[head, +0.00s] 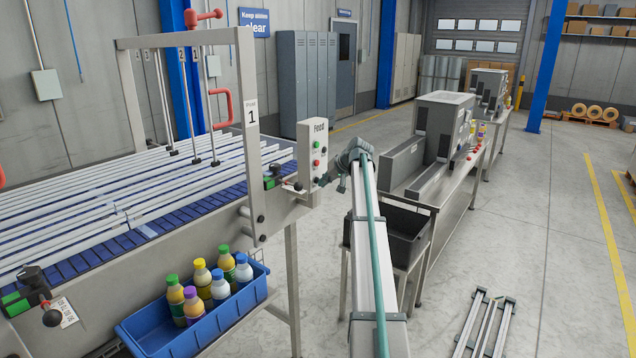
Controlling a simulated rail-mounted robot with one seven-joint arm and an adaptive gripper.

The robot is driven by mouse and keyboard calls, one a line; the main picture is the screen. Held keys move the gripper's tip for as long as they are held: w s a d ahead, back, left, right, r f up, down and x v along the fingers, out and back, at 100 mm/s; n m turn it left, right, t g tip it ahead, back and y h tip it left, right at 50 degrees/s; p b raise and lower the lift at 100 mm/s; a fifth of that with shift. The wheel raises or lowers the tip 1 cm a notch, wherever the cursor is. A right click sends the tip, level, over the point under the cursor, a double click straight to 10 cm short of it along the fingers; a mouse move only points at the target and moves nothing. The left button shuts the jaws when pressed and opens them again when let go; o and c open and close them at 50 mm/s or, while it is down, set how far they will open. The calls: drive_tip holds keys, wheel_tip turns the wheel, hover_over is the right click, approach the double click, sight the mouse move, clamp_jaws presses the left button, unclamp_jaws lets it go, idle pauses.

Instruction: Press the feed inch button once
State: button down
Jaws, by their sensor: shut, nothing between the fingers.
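A light grey control box (303,150) labelled "Feed" stands at the corner of the conveyor, in the middle of the head view. Its face carries a green button (316,144), a red button (316,163) and something dark lower down. Any small labels are too small to read, so I cannot tell which one is the feed inch button. My gripper (324,181) is shut and empty, with its dark fingertips at the lower part of the face. I cannot tell whether they touch it. The fingertips partly hide that area.
The conveyor (140,228) with its rails and frame fills the left. A dark bin (408,228) and a steel machine table (458,180) stand right of my arm. Open floor lies farther right.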

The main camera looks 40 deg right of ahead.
drive_tip(key=shift+w+a, duration=0.15)
drive_tip(key=shift+w, duration=0.2)
idle(0.4)
idle(0.3)
drive_tip(key=shift+s+d, duration=0.3)
drive_tip(key=shift+s, duration=0.7)
drive_tip(key=s, duration=0.1)
drive_tip(key=s+d, duration=0.1)
drive_tip(key=s, duration=0.2)
drive_tip(key=shift+s+d+b, duration=0.3)
idle(0.6)
